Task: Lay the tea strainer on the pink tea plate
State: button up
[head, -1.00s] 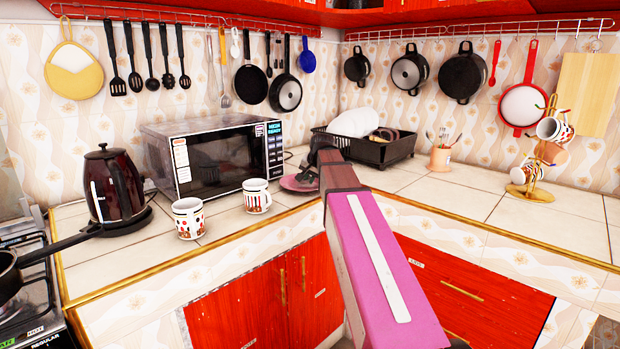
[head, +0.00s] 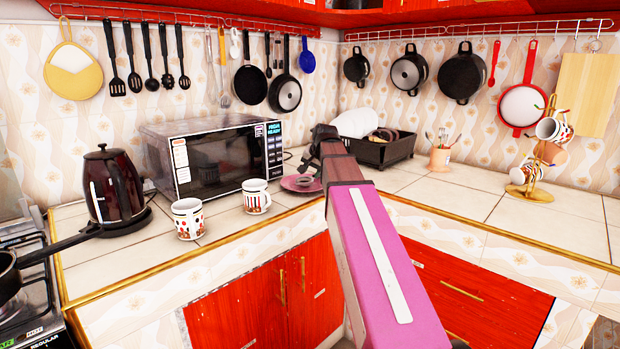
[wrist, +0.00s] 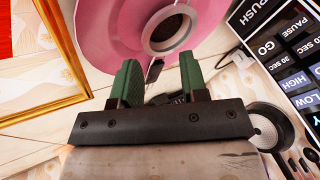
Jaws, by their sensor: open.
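The pink tea plate (head: 288,184) lies on the counter in front of the microwave's right end. It fills the top of the wrist view (wrist: 105,22). The tea strainer (wrist: 172,30), a grey ring with a dark centre, lies on the plate in the wrist view. Its short dark handle (wrist: 155,69) points toward my gripper. In the head view the strainer is small and hard to make out. My gripper (wrist: 157,72) is open, its green fingers apart and empty. In the head view my gripper (head: 320,142) is above and just right of the plate.
The microwave (head: 215,160) stands left of the plate. Two patterned mugs (head: 188,219) (head: 256,196) stand in front of it, near the counter edge. A black dish rack (head: 385,152) is behind my arm. The counter on the right is mostly clear.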

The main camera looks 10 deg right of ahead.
jog(key=v, duration=0.8)
dwell(1.1)
dwell(1.4)
